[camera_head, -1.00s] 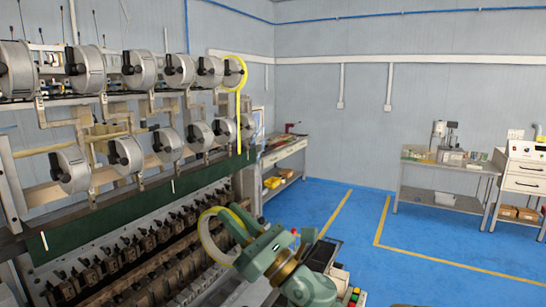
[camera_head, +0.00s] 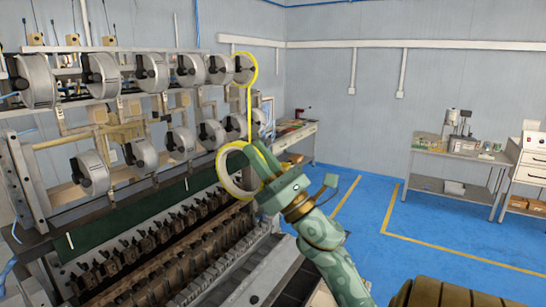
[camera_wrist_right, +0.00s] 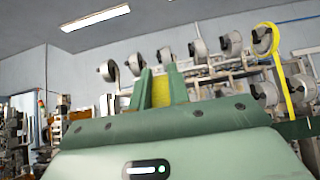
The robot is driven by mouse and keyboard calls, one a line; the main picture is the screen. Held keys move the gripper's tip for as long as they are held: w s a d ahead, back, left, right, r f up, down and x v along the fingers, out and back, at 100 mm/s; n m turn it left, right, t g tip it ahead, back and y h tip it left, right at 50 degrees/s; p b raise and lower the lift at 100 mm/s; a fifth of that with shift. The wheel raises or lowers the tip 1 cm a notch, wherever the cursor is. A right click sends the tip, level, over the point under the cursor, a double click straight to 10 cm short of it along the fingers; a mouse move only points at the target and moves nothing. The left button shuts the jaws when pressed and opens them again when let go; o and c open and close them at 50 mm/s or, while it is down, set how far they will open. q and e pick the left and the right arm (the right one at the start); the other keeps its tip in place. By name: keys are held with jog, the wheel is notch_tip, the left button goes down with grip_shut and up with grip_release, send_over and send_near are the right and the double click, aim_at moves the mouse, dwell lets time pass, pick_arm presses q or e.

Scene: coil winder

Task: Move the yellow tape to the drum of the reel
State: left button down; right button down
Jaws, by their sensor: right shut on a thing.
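A yellow tape ring (camera_head: 222,166) with a pale inside is held in the jaws of my right gripper (camera_head: 257,168), in front of the winder. In the right wrist view, part of the yellow tape (camera_wrist_right: 161,92) shows between the two green fingers. The reel's end drum (camera_head: 243,70) is at the right end of the upper row, grey, with a yellow band around its rim and a straight yellow strip (camera_head: 249,112) hanging down. My left gripper is not in view.
Several other grey drums (camera_head: 103,76) stand in two rows on the winder frame. A dark green panel (camera_head: 120,222) and a row of machine parts (camera_head: 150,250) lie below. A bench (camera_head: 455,175) stands at right; blue floor (camera_head: 400,225) between is open.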

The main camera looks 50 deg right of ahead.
aim_at(225, 155)
jog(key=shift+w+a, duration=0.2)
jog(key=shift+w, duration=2.2)
jog(key=shift+w+a, duration=0.2)
jog(key=shift+w, duration=2.55)
jog(key=shift+s+f+b, duration=0.1)
jog(key=shift+s+b, duration=0.05)
jog(key=shift+b, duration=0.3)
jog(key=w+b, duration=0.4)
jog(key=w, duration=0.4)
jog(key=shift+w+a, duration=0.25)
jog(key=shift+a, duration=0.15)
jog(key=shift+w+a+b, duration=0.15)
jog(key=shift+w+b, duration=1.65)
jog(key=shift+w, duration=0.2)
jog(key=shift+w+a+b, duration=0.15)
jog(key=shift+w+b, duration=1.65)
jog(key=shift+w, duration=0.2)
jog(key=shift+d, duration=0.35)
